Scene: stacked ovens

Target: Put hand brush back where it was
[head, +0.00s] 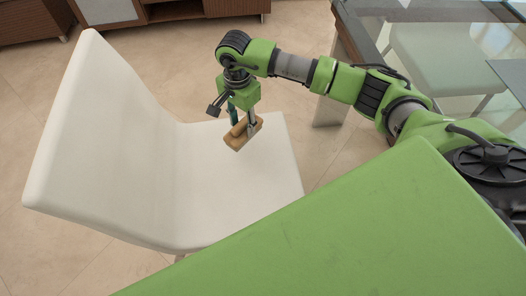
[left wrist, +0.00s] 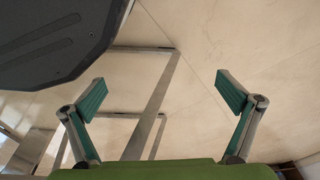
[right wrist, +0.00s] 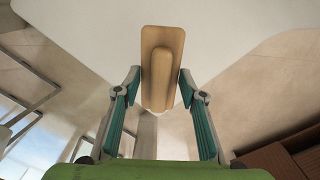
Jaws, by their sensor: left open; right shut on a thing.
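The hand brush (head: 243,134) is a light-brown wooden block with a raised grip along its back. My right gripper (head: 243,122) is shut on it, over the white seat of the chair (head: 215,190). In the right wrist view the brush (right wrist: 162,60) stands between the two fingertips, with the white seat behind it. I cannot tell whether the brush touches the seat. Its bristles are hidden. My left gripper (left wrist: 160,90) is open and empty in the left wrist view, with floor and metal legs beyond it. It is not in the head view.
The white chair has a tall backrest (head: 90,140) on the left. A glass table (head: 440,50) stands at the upper right, with another white chair (head: 440,57) seen through it. Wooden cabinets (head: 175,10) stand at the back. Tiled floor (head: 150,60) lies open between them.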

